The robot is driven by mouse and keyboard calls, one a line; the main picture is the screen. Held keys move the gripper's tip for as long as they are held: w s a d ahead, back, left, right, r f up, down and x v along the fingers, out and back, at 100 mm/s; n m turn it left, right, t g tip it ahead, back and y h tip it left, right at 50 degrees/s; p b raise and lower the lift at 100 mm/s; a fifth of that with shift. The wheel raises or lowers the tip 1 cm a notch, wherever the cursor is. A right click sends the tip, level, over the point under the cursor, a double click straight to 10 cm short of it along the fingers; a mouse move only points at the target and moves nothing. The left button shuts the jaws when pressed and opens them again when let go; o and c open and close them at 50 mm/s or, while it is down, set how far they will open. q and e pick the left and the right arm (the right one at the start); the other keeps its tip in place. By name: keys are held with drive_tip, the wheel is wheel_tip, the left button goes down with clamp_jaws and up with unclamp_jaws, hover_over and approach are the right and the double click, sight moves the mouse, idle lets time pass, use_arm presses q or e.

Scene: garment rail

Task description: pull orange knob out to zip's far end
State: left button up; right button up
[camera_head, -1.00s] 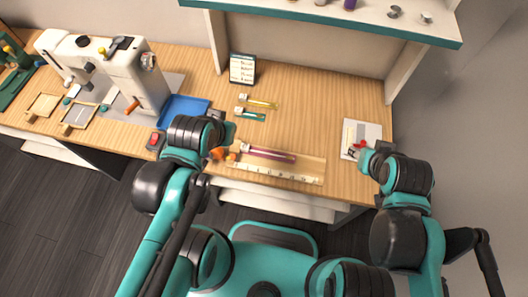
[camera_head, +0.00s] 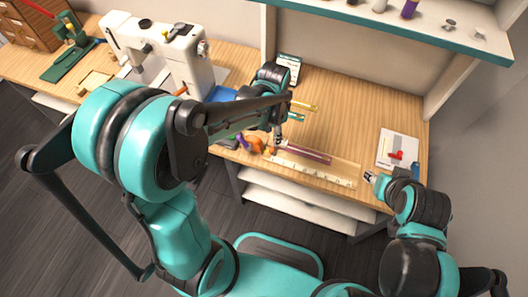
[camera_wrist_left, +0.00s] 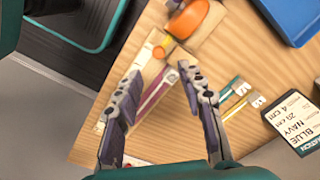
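The maroon zip (camera_head: 306,153) lies on a pale board with a ruler strip (camera_head: 320,176). The small orange knob (camera_head: 270,151) is at the zip's left end, partly behind my gripper; the left wrist view also shows the knob (camera_wrist_left: 161,51), beyond the zip's white end tab. My left gripper (camera_head: 278,140) is above that end.
A larger orange object (camera_wrist_left: 194,18) lies close to the knob. Yellow (camera_head: 304,105) and teal (camera_head: 296,117) zips lie behind. A label card (camera_head: 288,68) stands at the back. A sewing machine (camera_head: 175,55) is left; a white sheet with a red piece (camera_head: 398,148) is right.

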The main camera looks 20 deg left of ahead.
sight(272, 149)
use_arm(q)
drive_tip(key=shift+f, duration=0.85)
wheel_tip(272, 149, down, 7)
drive_tip(key=b, duration=0.3)
drive_tip(key=shift+f, duration=0.1)
clamp_jaws()
